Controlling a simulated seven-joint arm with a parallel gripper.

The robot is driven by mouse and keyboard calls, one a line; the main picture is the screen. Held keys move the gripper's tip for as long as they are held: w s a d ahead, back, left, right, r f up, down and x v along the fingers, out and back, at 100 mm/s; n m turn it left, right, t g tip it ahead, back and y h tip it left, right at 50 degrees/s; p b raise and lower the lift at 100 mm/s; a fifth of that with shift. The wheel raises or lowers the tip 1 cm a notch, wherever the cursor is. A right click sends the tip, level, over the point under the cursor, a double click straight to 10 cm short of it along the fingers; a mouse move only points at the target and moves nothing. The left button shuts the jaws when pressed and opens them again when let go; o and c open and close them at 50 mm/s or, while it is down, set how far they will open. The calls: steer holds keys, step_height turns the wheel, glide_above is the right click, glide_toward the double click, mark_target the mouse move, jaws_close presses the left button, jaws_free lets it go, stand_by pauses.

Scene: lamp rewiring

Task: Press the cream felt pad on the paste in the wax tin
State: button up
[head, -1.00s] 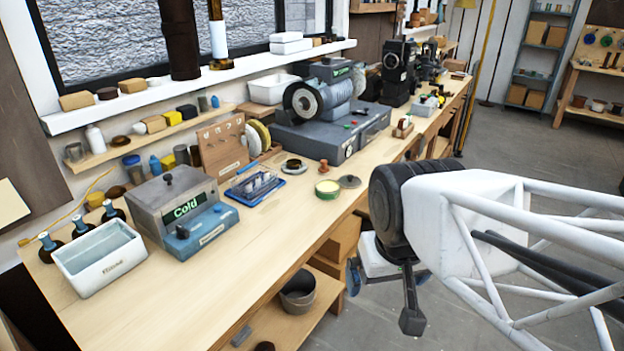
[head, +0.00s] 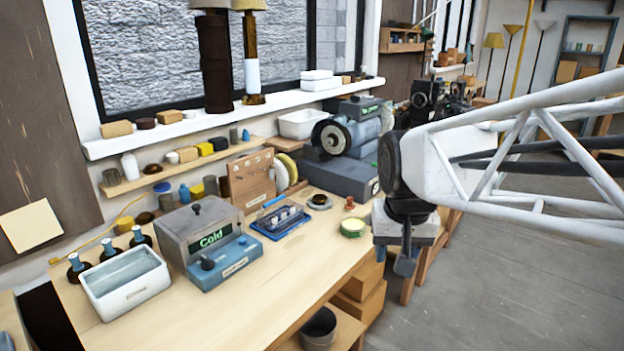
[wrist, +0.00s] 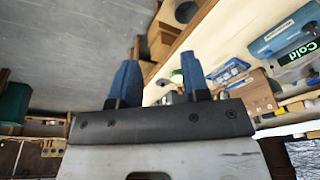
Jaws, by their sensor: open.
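The wax tin (head: 353,227) sits open near the front edge of the bench in the head view, a round tin with a green side and pale paste inside. My gripper (wrist: 160,65) is open and empty in the wrist view, its two blue fingers well apart. In the head view my gripper hangs just right of the tin, off the bench's front edge, apart from it. I cannot make out the cream felt pad for certain; a small cream piece (head: 188,154) lies on the low wall shelf.
A grey heating box reading "Cold" (head: 212,240), a white basin (head: 125,285) and a blue tray (head: 281,220) stand left of the tin. A small dark round dish (head: 319,202) and a reddish knob-shaped piece (head: 349,204) are behind it. The bench front (head: 290,290) is bare.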

steer(key=w+d+r+m, duration=0.1)
steer(key=w+r+m, duration=0.15)
steer(key=w, duration=1.45)
steer(key=m+g, duration=0.2)
steer(key=m, duration=0.3)
glide_above(350, 198)
step_height(350, 198, down, 18)
steer(key=shift+s, duration=0.15)
steer(key=shift+w+f, duration=0.3)
steer(key=shift+w, duration=0.05)
steer(key=shift+f, duration=0.2)
steer(key=shift+f, duration=3.75)
